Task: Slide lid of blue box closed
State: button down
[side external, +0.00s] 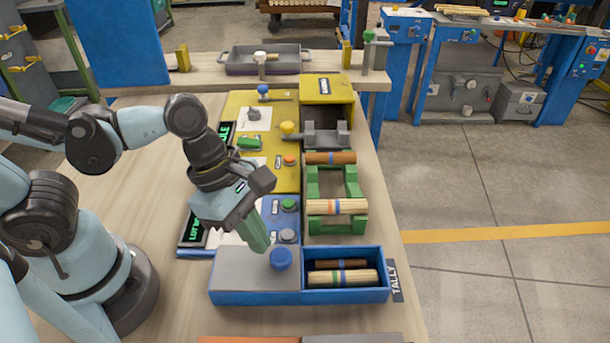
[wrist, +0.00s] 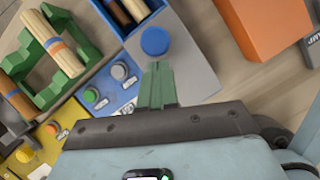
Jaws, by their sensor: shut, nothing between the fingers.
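The blue box (side external: 345,296) stands at the front of the table. Its grey sliding lid (side external: 245,272) covers the left half; the right half is open and shows turned wood pieces (side external: 342,277) inside. A round blue knob (side external: 280,259) sits on the lid near its right edge; it also shows in the wrist view (wrist: 154,40). My gripper (side external: 263,248), with green fingers, is shut and empty. It points down just left of and behind the knob in the side view. In the wrist view the fingertips (wrist: 158,66) are close to the knob; whether they touch it I cannot tell.
A green rack (side external: 314,222) with wood spindles stands behind the box. A blue button panel (side external: 268,240) lies behind the lid, and a yellow panel (side external: 285,181) farther back. An orange block (wrist: 265,25) is near the box. A TALLY label (side external: 397,287) is at the box's right.

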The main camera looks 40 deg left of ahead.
jog(key=w+d, duration=1)
jog(key=shift+f, duration=0.1)
dwell(0.5)
jog(key=shift+a, duration=0.1)
